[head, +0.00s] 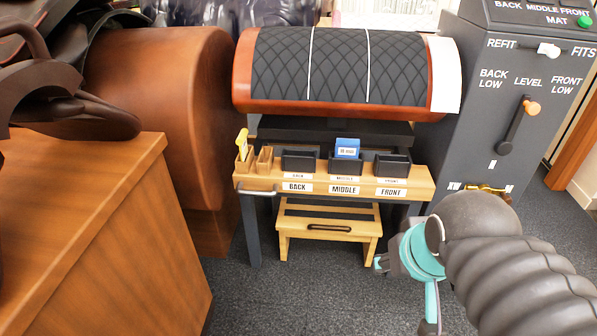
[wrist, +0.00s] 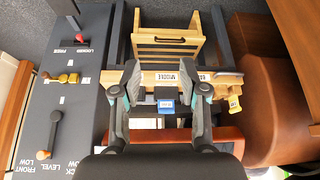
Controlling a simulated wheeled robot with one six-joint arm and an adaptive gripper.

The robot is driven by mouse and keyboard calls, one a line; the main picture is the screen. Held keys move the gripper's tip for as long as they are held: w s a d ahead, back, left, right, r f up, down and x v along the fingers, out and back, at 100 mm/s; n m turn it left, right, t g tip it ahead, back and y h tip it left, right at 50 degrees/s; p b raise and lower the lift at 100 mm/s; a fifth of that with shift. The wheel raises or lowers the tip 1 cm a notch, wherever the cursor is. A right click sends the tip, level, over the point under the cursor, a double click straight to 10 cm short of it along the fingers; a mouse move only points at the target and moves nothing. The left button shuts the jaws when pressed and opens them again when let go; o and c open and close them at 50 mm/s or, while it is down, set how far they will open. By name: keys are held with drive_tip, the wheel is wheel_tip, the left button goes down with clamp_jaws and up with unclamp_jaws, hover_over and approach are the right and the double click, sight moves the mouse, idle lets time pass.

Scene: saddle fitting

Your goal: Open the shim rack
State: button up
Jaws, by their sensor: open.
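The shim rack is a light-wood shelf (head: 330,180) in front of the quilted saddle form, with a metal bar handle (head: 258,190) at the left of its front. Labels BACK, MIDDLE and FRONT run along it below black bins. A blue block (head: 347,148) stands in the middle bin; it also shows in the wrist view (wrist: 166,105). My gripper (wrist: 161,72) is open and empty, its fingers either side of the MIDDLE label in the wrist view. In the head view my gripper (head: 408,265) is low at the right, apart from the rack.
A wooden step stool (head: 330,227) stands under the rack. A grey control column (head: 520,110) with levers is at the right. A wooden cabinet (head: 95,235) and a brown leather form (head: 165,120) are at the left. Carpet (head: 300,300) in front of the rack is clear.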

wheel_tip(320, 180, down, 5)
drive_tip(key=w+g, duration=0.2)
drive_tip(key=w, duration=0.1)
drive_tip(key=m+t+y+p, duration=0.1)
drive_tip(key=m+t+y, duration=0.2)
drive_tip(key=m+y, duration=0.95)
approach(261, 194)
drive_tip(key=shift+n+y, duration=0.65)
drive_tip(key=shift+y, duration=0.2)
drive_tip(key=x, duration=0.8)
drive_tip(key=f+p+x, duration=0.1)
drive_tip(key=x, duration=0.3)
drive_tip(key=shift+w+d+f, duration=0.15)
drive_tip(key=shift+w, duration=0.05)
